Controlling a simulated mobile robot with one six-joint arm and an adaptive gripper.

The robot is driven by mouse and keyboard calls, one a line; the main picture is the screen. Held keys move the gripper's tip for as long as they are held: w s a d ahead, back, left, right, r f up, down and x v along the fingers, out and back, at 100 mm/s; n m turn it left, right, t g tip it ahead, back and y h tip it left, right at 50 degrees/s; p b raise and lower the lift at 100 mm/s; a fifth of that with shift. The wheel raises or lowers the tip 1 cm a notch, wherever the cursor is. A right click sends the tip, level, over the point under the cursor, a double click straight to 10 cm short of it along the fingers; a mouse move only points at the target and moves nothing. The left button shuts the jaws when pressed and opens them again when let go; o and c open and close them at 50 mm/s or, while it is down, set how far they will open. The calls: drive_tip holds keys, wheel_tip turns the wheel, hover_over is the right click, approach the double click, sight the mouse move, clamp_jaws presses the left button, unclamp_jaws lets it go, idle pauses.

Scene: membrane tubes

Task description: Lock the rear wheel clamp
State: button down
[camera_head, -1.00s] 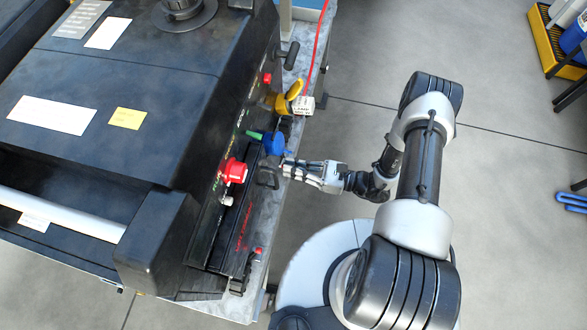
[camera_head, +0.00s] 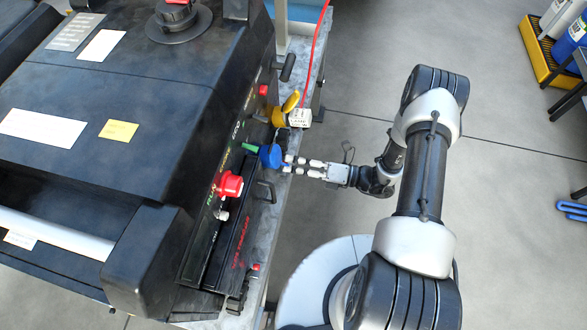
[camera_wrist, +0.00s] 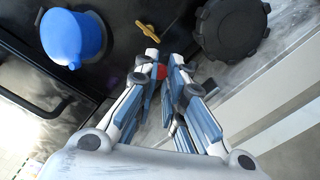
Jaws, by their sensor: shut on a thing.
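My gripper (camera_head: 287,165) reaches in from the right to the front edge of the black machine (camera_head: 160,110), beside a blue knob (camera_head: 271,156). In the wrist view its fingertips (camera_wrist: 164,60) are close together around a small red part (camera_wrist: 161,72), mostly hidden by the fingers. The blue knob also shows there at the upper left (camera_wrist: 75,38), apart from the fingers. A brass wing-shaped handle (camera_wrist: 148,31) is just beyond the fingertips. I cannot make out a wheel, or tell whether the red part is the rear wheel clamp.
A large black knob (camera_wrist: 231,27) is right of the fingers. The front panel bears a red knob (camera_head: 229,184), a yellow handle (camera_head: 290,102) and a black loop handle (camera_head: 265,191). A red hose (camera_head: 316,55) runs up behind.

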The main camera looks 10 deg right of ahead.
drive_tip(key=shift+w+d+r+m, duration=0.15)
drive_tip(key=shift+w+m, duration=0.2)
drive_tip(key=shift+m, duration=0.35)
drive_tip(key=shift+w+d+f+m, duration=0.1)
drive_tip(key=shift+w+m, duration=0.2)
drive_tip(key=shift+m, duration=0.4)
drive_tip(key=shift+w+r, duration=0.1)
drive_tip(key=c, duration=1.6)
unclamp_jaws()
drive_tip(key=v, duration=1.2)
